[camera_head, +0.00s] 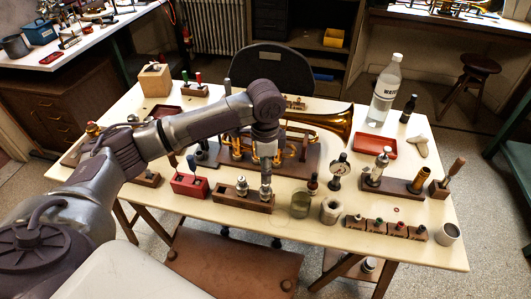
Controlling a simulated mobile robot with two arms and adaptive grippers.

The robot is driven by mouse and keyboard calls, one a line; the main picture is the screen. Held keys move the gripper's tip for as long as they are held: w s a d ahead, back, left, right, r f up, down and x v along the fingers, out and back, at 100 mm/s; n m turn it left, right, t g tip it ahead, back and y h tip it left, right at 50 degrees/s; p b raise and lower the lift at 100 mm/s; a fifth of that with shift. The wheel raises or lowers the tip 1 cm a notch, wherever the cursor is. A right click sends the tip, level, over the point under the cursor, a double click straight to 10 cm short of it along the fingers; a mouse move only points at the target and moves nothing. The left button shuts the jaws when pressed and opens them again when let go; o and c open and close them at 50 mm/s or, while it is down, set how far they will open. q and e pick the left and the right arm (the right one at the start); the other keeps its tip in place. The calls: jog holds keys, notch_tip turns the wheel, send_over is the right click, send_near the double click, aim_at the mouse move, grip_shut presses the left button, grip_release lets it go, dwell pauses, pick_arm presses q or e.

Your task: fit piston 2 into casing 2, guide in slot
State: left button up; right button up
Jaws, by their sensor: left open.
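A brass trumpet (337,122) lies on a brown board (305,163) in the middle of the table; my left arm hides much of its valve section, so I cannot pick out casing 2 or its slot. A wooden rack (228,197) stands in front of it, with a silver piston-like part (242,186) upright in it. I cannot tell whether this is piston 2. My left gripper (266,192) points down at the rack's right end, open; whether its fingers surround anything there is too small to tell. My right gripper is out of view.
Right of the rack stand glass jars (300,204), a metal pot (331,211) and a dark bottle (313,184). A red block (190,186) is to its left. Farther right are a wooden stand (394,187), a red tray (376,146) and a tall water bottle (385,92).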

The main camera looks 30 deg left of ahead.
pick_arm(q)
notch_tip(320, 180, down, 7)
jog(key=shift+f, duration=0.1)
dwell(0.3)
grip_shut()
jog(key=shift+r+p, duration=0.25)
jog(key=shift+p, duration=0.1)
jog(key=shift+r+p, duration=0.95)
jog(key=shift+p, duration=0.2)
jog(key=shift+r+p, duration=3.95)
jog(key=shift+p, duration=0.75)
jog(key=shift+s, duration=0.1)
